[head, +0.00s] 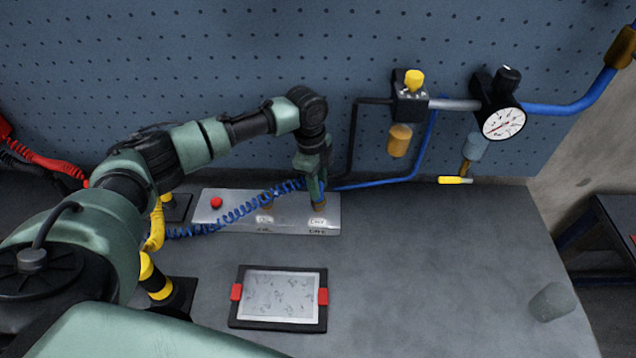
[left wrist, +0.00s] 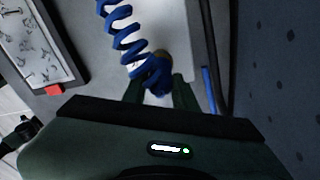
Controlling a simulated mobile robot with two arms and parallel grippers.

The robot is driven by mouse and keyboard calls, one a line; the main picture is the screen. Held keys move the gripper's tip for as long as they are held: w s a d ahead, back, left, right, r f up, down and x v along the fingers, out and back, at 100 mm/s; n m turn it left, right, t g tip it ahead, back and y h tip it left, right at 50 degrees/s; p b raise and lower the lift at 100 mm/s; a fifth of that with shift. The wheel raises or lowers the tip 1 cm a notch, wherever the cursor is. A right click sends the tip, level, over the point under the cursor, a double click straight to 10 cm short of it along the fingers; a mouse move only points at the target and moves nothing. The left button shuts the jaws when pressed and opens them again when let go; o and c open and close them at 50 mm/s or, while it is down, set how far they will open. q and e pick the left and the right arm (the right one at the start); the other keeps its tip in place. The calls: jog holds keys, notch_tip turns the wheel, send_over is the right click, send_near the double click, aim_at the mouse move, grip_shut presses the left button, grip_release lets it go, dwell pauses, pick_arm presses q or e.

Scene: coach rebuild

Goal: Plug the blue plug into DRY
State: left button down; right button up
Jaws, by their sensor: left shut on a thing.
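The metal outlet box (head: 280,197) lies on the bench against the pegboard, with two labelled outlets on its right half. The right label (head: 317,231) appears to read DRY, the left one OIL. My left gripper (head: 316,193) points down over the right outlet and is shut on the blue plug (left wrist: 155,80) at the end of a blue coiled hose (head: 240,212). A brass-coloured part (head: 319,206) shows at the fingertips, over the DRY side. The fingers hide the plug's tip; I cannot tell whether it is seated. My right gripper is not in view.
A red button (head: 216,203) sits on the box's left end. A framed tray with red clips (head: 282,296) lies in front. A yellow-black post (head: 156,279) stands left. Regulator (head: 410,95) and gauge (head: 504,123) hang on the pegboard. The bench's right side is mostly clear, with a grey-green cylinder (head: 551,302).

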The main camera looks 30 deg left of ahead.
pick_arm(q)
jog(key=c, duration=1.1)
grip_release()
jog(key=shift+r, duration=0.15)
jog(key=shift+c, duration=0.2)
jog(key=shift+o, duration=0.5)
jog(key=shift+s, duration=0.1)
jog(key=r, duration=0.2)
jog(key=r+b, duration=0.1)
jog(key=r, duration=0.1)
jog(key=r+b, duration=0.1)
jog(key=r, duration=0.1)
jog(key=shift+a+r, duration=0.3)
jog(key=shift+a, duration=0.05)
jog(key=shift+a+r+b, duration=0.1)
jog(key=shift+r+b, duration=0.2)
jog(key=shift+r, duration=0.3)
